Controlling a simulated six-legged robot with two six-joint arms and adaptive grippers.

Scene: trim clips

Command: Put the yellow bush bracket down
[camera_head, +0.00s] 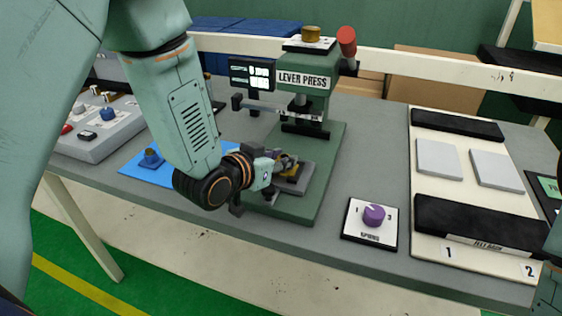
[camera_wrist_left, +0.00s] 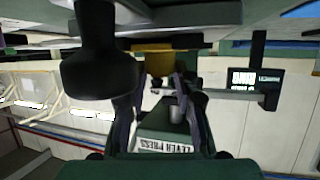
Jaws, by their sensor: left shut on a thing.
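My left gripper (camera_head: 282,163) reaches in from the left over the low front of the green lever press (camera_head: 330,150). It is shut on the yellow bush bracket (camera_head: 284,169), which shows only as a small yellow patch between the fingers. The bracket sits at or just above a grey block (camera_head: 297,182) on the press base; I cannot tell whether they touch. In the left wrist view the yellow bracket (camera_wrist_left: 158,62) shows between the fingers, partly hidden by dark gripper parts. My right gripper is not in view.
A blue mat (camera_head: 135,174) with a blue part (camera_head: 151,159) lies left of the press. A purple knob (camera_head: 373,214) stands to the right, then a white board (camera_head: 466,196) with grey pads and black bars. The press's red-ended lever (camera_head: 346,42) rises at the back.

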